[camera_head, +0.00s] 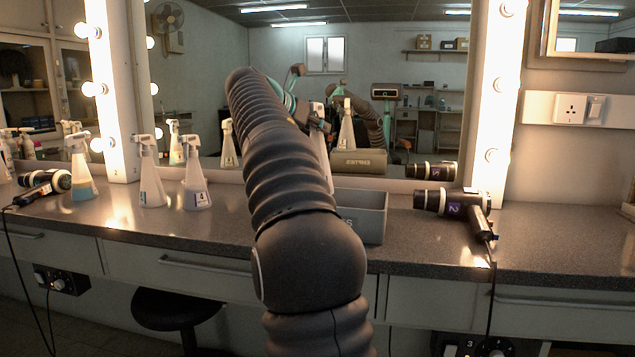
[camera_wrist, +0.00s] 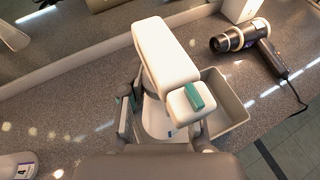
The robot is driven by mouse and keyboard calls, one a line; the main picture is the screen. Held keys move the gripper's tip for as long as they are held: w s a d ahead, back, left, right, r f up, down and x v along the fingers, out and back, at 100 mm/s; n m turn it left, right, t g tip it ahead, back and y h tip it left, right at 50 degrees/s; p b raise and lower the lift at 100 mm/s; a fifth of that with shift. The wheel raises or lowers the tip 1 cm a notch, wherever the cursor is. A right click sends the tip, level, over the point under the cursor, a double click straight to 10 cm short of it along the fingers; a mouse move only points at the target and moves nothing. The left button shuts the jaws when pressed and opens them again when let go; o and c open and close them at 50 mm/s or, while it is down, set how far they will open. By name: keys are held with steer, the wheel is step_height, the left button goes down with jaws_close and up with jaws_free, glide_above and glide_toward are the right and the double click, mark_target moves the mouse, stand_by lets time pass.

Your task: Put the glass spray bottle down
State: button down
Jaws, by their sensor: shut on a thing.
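The glass spray bottle (camera_wrist: 163,50) is upright or nearly so in my gripper (camera_wrist: 165,115), its white spray head with a green piece towards the wrist camera. The fingers are shut on either side of its body. In the head view my arm hides most of the gripper and bottle; a pale strip of the bottle (camera_head: 323,155) shows just right of the arm. It is at the left side of the grey open bin (camera_wrist: 240,108), which also shows in the head view (camera_head: 372,217). I cannot tell whether the bottle's base touches the counter.
Several other spray bottles stand on the counter (camera_head: 120,219) at left, one labelled 4 (camera_head: 196,190). A hair dryer (camera_head: 460,205) lies right of the bin, its cord over the front edge. Another dryer (camera_head: 45,184) lies far left. A mirror (camera_head: 400,60) rises behind the counter.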

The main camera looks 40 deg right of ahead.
mark_target(313, 138)
step_height(313, 138, down, 3)
steer(key=shift+s+f, duration=0.1)
steer(key=shift+f, duration=0.05)
steer(key=shift+f+b, duration=0.85)
steer(key=shift+f, duration=1.7)
steer(key=c, duration=0.8)
jaws_free()
steer(key=shift+c, duration=0.2)
steer(key=shift+a+r, duration=0.1)
steer(key=shift+r, duration=0.1)
steer(key=v, duration=1.1)
steer(key=shift+a+r+p, duration=0.25)
steer(key=shift+a+p, duration=0.05)
steer(key=shift+a, duration=0.05)
